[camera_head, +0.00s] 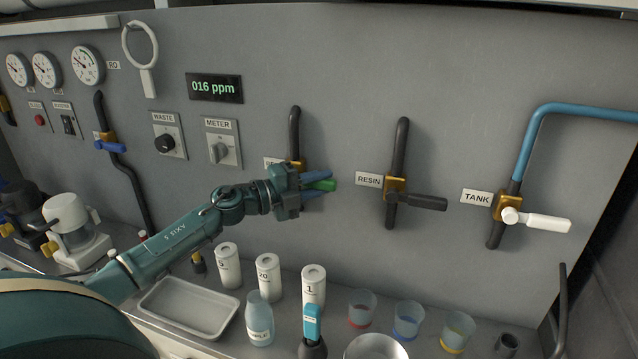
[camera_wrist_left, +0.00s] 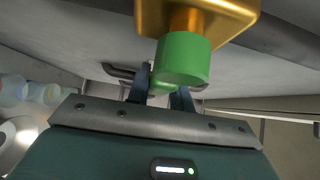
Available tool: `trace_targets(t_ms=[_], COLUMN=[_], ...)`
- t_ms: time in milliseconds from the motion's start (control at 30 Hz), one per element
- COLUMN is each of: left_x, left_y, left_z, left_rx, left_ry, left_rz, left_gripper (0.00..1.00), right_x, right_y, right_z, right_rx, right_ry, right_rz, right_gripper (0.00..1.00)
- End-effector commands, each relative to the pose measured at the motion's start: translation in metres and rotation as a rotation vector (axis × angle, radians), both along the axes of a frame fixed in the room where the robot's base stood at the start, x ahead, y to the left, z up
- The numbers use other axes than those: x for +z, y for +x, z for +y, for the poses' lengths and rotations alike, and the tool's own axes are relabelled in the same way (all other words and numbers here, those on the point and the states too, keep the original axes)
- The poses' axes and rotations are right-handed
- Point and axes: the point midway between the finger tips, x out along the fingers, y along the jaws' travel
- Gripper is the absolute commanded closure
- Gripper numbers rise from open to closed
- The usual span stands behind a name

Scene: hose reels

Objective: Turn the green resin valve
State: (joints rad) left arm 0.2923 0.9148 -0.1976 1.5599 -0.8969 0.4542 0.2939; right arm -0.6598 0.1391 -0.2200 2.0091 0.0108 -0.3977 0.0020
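The green resin valve handle (camera_head: 321,185) points right from its brass body on a black pipe on the grey wall. A label left of it is partly hidden by my arm and only "RE" reads. My left gripper (camera_head: 318,184) comes from the left, with one blue finger above the handle and one below. In the left wrist view the green handle (camera_wrist_left: 182,60) hangs from the brass body (camera_wrist_left: 205,15). My right gripper is not in view.
To the right are a black-handled valve (camera_head: 418,201) labelled RESIN and a white-handled TANK valve (camera_head: 540,219). A blue-handled valve (camera_head: 110,147) is at the left. The counter below holds white canisters (camera_head: 267,276), a tray (camera_head: 188,307), a bottle (camera_head: 259,320) and coloured cups (camera_head: 408,320).

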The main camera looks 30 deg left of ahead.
Motion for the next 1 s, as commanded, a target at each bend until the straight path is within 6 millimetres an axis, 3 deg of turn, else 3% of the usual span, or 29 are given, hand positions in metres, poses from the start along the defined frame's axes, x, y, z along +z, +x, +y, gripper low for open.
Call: trace_targets(t_ms=[267, 733, 1000], left_x=[0.0, 0.0006, 0.0072], left_y=[-0.0002, -0.0002, -0.0004], left_z=[0.0001, 0.0001, 0.0005], left_rx=[0.0, 0.0, 0.0], left_ry=[0.0, -0.024, -0.161], left_rz=[0.0, -0.006, -0.039], left_gripper=[1.0, 1.0, 1.0], right_x=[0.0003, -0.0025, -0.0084], right_y=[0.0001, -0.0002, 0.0], right_z=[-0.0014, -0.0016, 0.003], right_rx=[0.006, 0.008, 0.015], right_ry=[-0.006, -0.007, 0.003], right_rz=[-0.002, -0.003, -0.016], right_gripper=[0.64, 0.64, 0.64])
